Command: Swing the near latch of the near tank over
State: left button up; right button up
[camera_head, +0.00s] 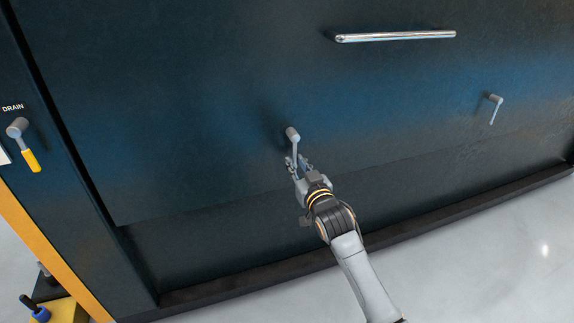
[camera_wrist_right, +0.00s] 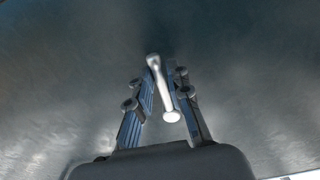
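The near latch (camera_head: 293,134) is a small grey lever on the dark blue tank panel (camera_head: 200,120); its arm points downward, slightly to the right. My right gripper (camera_head: 297,164) is at the lower end of this lever. In the right wrist view the latch lever (camera_wrist_right: 163,88) lies between the two fingers of my gripper (camera_wrist_right: 163,90), with gaps visible beside it, so the fingers look open around it and not clamped. Whether one finger touches it I cannot tell. My left gripper is not in view.
A second latch (camera_head: 494,106) hangs downward on the right of the panel. A chrome bar handle (camera_head: 395,36) is above. A drain valve with a yellow handle (camera_head: 30,160) is at the left. A yellow object (camera_head: 62,312) stands at bottom left. Pale floor (camera_head: 480,260) is clear in front.

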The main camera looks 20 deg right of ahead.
jog(key=shift+o, duration=1.1)
jog(key=shift+w+d+f, duration=0.1)
jog(key=shift+d+f, duration=0.05)
jog(key=shift+d, duration=0.15)
jog(key=shift+s+a+r, duration=0.1)
jog(key=shift+s+r, duration=0.1)
jog(key=s+p, duration=0.3)
jog(key=shift+s+r, duration=0.1)
jog(key=shift+s, duration=0.05)
jog(key=shift+s+d+p, duration=0.25)
jog(key=shift+s+p, duration=0.55)
jog(key=shift+s, duration=0.4)
jog(key=shift+f, duration=0.2)
